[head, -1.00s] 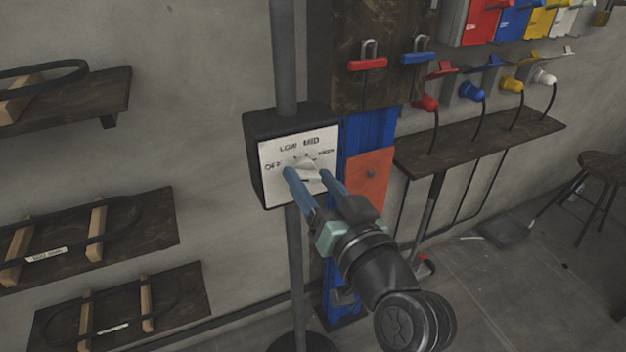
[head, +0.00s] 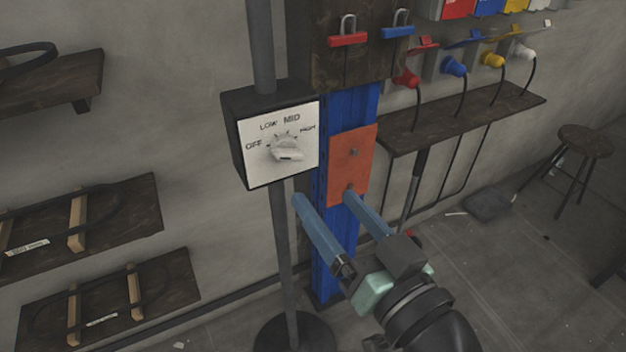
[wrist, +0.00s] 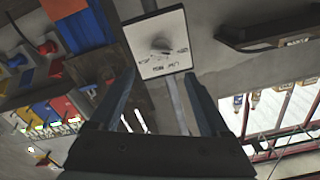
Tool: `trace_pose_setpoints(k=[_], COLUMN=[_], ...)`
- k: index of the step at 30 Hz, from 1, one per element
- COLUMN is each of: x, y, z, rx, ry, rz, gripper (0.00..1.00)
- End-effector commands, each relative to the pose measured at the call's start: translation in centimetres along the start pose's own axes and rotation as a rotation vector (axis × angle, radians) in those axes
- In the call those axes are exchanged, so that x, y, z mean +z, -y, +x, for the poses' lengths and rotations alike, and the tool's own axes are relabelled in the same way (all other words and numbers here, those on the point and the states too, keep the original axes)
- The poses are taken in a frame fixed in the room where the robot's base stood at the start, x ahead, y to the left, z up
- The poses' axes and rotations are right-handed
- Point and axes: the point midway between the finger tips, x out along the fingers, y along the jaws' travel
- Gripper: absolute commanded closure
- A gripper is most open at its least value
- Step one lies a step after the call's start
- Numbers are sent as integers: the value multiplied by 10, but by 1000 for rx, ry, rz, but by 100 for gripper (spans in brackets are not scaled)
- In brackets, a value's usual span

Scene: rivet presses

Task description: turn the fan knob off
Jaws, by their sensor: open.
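The fan knob (head: 287,149) is a pale dial on the white front plate (head: 262,170) of a dark control box on a grey pole. The plate is marked OFF, LOW, MID and HIGH around the knob. I cannot tell for certain which mark the knob points to. My gripper (head: 323,194) is open and empty, below and in front of the box, apart from the knob. In the wrist view, the knob (wrist: 162,44) shows beyond and between the two blue fingers (wrist: 160,76).
An orange plate (head: 352,165) on a blue post stands just right of the box. A wooden shelf (head: 462,120) with coloured plugs and cables above it is further right. Dark shelves (head: 85,215) line the wall at left. A stool (head: 585,142) stands far right.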

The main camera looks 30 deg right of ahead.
Motion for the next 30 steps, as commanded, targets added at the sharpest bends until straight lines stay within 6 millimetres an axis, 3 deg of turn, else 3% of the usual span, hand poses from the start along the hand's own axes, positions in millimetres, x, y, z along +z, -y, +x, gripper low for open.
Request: trace_pose_setpoints(k=[6, 23, 26, 30], x=[0, 0, -7, -41], y=[-1, 0, 5, 37], z=[-22, -23, -17, 12], rx=[1, 0, -4, -19], ry=[0, 0, -14, -94], rz=[0, 0, -17, -104], gripper=[20, 20, 20, 20])
